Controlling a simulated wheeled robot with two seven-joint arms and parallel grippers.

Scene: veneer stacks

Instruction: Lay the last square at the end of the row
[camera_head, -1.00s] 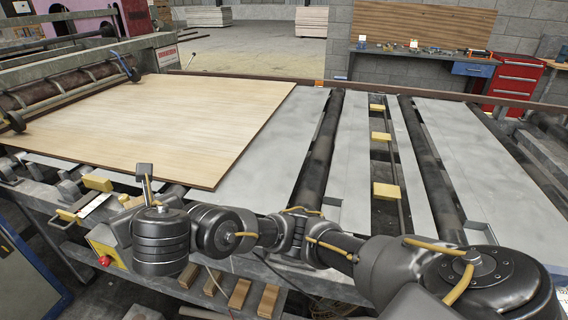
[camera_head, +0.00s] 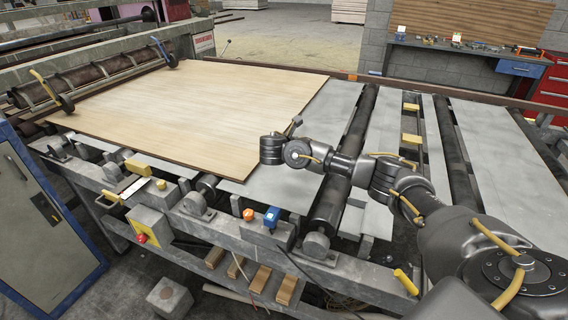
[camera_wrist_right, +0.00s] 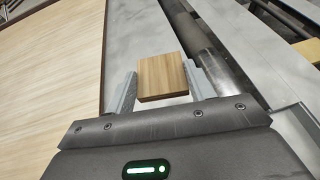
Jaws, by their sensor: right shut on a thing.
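A small wooden square (camera_wrist_right: 163,76) is between the two fingers of my right gripper (camera_wrist_right: 160,88) in the right wrist view. The gripper is shut on it. In the head view my right arm reaches in from the right, and its wrist is over the near right part of the large wood sheet. The gripper and the square are too hidden to make out there. Several small wooden pieces (camera_head: 236,266) lie in a line on the low shelf under the machine; I cannot tell whether they are the row. My left gripper is not in view.
The large wood sheet (camera_head: 190,105) lies on the machine bed, beside a bare grey plate (camera_head: 335,100). Dark rollers (camera_head: 458,150) and yellow blocks (camera_head: 411,107) are to the right. Buttons and a control box (camera_head: 150,228) line the front edge. A blue-edged cabinet (camera_head: 40,225) stands at left.

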